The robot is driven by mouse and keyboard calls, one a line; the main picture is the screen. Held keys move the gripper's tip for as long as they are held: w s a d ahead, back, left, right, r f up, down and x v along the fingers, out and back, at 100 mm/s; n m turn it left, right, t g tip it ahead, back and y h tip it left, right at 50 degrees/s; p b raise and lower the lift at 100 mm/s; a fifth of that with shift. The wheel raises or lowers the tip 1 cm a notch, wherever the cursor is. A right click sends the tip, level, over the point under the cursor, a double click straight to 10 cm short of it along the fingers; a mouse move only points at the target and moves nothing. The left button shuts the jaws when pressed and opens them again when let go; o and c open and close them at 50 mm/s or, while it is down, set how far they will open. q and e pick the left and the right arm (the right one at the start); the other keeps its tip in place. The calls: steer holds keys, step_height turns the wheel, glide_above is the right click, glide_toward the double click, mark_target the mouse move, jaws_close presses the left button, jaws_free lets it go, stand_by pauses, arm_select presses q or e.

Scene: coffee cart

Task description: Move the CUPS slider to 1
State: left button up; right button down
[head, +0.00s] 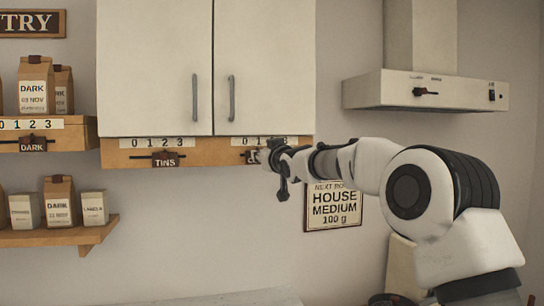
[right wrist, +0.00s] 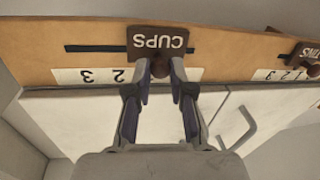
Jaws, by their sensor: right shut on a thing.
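The CUPS slider (right wrist: 158,42) is a dark plate with a round brown knob, on a wooden rail under the wall cabinet. It appears upside down in the right wrist view. My right gripper (right wrist: 160,78) is shut on the knob, with one finger on each side. On the white scale (right wrist: 88,76), 3 and 2 show left of the fingers in that view; the fingers hide the lower digits, so I cannot tell the slider's exact mark. In the head view my right gripper (head: 270,155) covers most of the slider. My left gripper is not in view.
The TINS slider (head: 166,159) sits on the same rail, to the left. The DARK slider (head: 33,144) is on a shelf further left. A sign (head: 333,208) hangs below my right arm. A range hood (head: 425,91) is at the upper right.

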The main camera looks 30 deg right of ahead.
steer(key=shift+d+r, duration=0.2)
steer(key=c, duration=1.2)
jaws_free()
steer(key=shift+d+f, duration=0.1)
steer(key=shift+o, duration=0.8)
steer(key=shift+w+d+f, duration=0.1)
steer(key=shift+w+f, duration=0.05)
steer(key=shift+w, duration=0.05)
steer(key=s, duration=1.1)
steer(key=shift+a+f, duration=0.25)
steer(key=shift+a, duration=0.15)
steer(key=shift+s, duration=0.25)
